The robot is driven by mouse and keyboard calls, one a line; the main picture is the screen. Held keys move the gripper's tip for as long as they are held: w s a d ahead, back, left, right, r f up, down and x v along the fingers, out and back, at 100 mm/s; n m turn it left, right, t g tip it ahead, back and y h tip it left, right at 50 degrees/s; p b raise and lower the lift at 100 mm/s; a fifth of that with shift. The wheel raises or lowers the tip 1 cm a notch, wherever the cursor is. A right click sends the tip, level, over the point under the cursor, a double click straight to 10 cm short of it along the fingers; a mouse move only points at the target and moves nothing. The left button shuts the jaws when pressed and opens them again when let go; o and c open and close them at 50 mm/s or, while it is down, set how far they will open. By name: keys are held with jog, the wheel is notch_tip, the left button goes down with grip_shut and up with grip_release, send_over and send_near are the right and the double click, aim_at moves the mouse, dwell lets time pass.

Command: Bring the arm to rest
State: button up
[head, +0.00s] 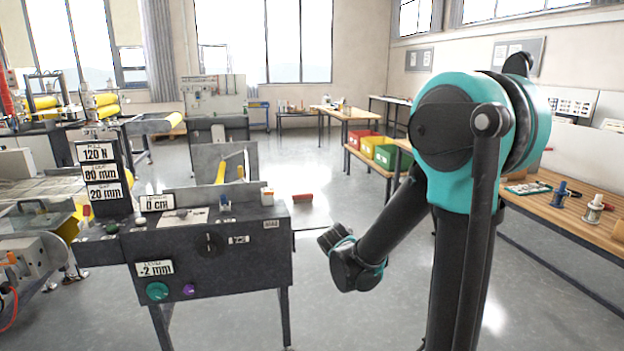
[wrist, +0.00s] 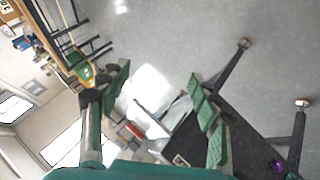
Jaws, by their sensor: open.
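My arm stands in the right half of the head view, teal and black, with its forearm bent down to the left. The far end of the arm shows at the middle of the head view, to the right of the dark machine (head: 215,262); the fingers cannot be made out there. In the wrist view my gripper (wrist: 160,85) is open, its two green fingers wide apart with nothing between them. The machine's dark body also shows in the wrist view (wrist: 245,140), beyond the right finger. The gripper appears apart from it.
A wooden bench (head: 560,218) with spools runs along the right. Coloured bins (head: 385,153) stand behind.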

jog(key=s+d+f+m+g+y, duration=0.1)
jog(key=s+d+f+m+g, duration=0.1)
jog(key=s, duration=0.9)
jog(key=s+d+f+m+g+y, duration=0.2)
jog(key=s+d+m, duration=0.2)
jog(key=s, duration=0.7)
jog(key=shift+s+d+f, duration=0.2)
jog(key=shift+s+d, duration=0.1)
jog(key=shift+d, duration=0.1)
jog(key=shift+a, duration=0.1)
